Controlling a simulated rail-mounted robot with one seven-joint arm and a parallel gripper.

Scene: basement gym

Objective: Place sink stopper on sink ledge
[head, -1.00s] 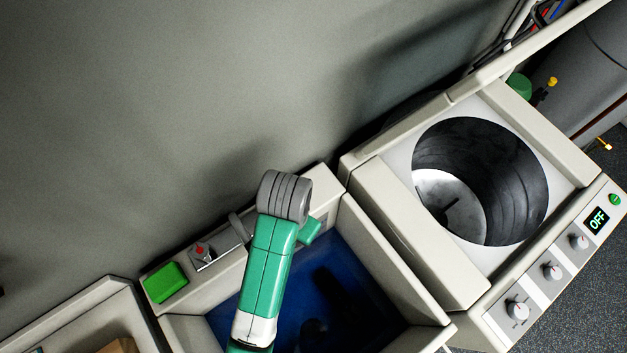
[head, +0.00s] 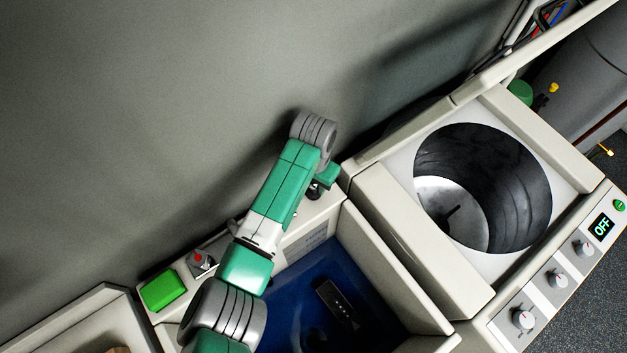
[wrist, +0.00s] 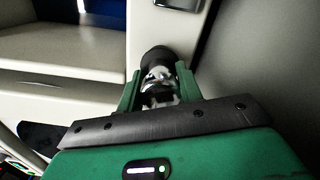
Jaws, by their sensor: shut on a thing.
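My gripper (head: 320,183) is at the right end of the sink ledge (head: 308,220), close to the wall. In the wrist view, its green fingers (wrist: 158,92) are shut on the sink stopper (wrist: 158,62), which has a dark rounded end and a shiny metal part. In the head view, the stopper (head: 314,191) is a small dark shape below the gripper, over the ledge. I cannot tell whether it touches the ledge. The blue-bottomed sink (head: 375,300) is in front, partly hidden by my arm.
A green sponge-like block (head: 163,291) and a grey fitting with a red dot (head: 201,262) sit on the ledge's left part. A black oblong object (head: 338,303) lies in the sink. An open-topped washer (head: 372,190) stands at right. The wall (head: 200,110) is close behind.

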